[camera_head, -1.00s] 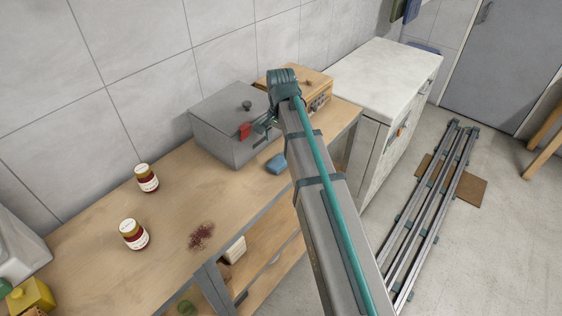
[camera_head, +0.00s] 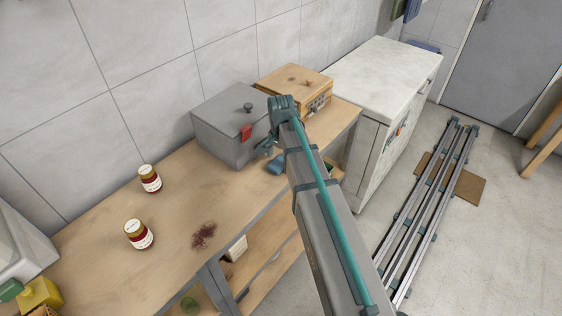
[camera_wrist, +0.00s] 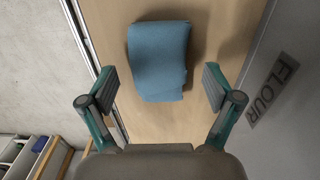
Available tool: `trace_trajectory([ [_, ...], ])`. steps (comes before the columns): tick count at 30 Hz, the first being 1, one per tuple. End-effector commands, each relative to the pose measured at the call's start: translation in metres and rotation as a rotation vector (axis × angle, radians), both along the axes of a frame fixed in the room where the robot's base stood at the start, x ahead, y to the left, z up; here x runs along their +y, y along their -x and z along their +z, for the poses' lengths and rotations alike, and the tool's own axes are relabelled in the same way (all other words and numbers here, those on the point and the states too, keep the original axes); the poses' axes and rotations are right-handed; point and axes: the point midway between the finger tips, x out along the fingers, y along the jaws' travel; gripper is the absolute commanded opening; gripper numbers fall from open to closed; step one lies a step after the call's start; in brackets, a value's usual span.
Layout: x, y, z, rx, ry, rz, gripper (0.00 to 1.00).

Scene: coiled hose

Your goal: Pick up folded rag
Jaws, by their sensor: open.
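The folded rag (camera_wrist: 158,60) is a blue folded cloth lying on the wooden counter (camera_head: 185,215). In the wrist view it lies ahead of and between my open fingers, with a gap on both sides. In the head view the rag (camera_head: 276,165) shows beside the grey box, partly hidden by my gripper. My gripper (camera_wrist: 160,92) is open and empty. In the head view my gripper (camera_head: 268,147) is above and next to the rag, partly hidden by my arm.
A grey box (camera_head: 215,115) with a red tag stands close beside the rag; its FLOUR label (camera_wrist: 273,90) shows in the wrist view. A wooden box (camera_head: 290,82) stands behind. Two jars (camera_head: 150,179) and a dark red spill (camera_head: 203,235) are to the left. The counter's front edge is near.

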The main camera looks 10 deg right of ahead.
Motion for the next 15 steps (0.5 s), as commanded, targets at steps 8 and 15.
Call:
trace_trajectory([
  [8, -0.0001, -0.0001, 0.0000, 0.000, 0.000, 0.000, 0.71],
  [15, -0.0001, -0.0001, 0.0001, 0.000, 0.000, 0.000, 0.31],
])
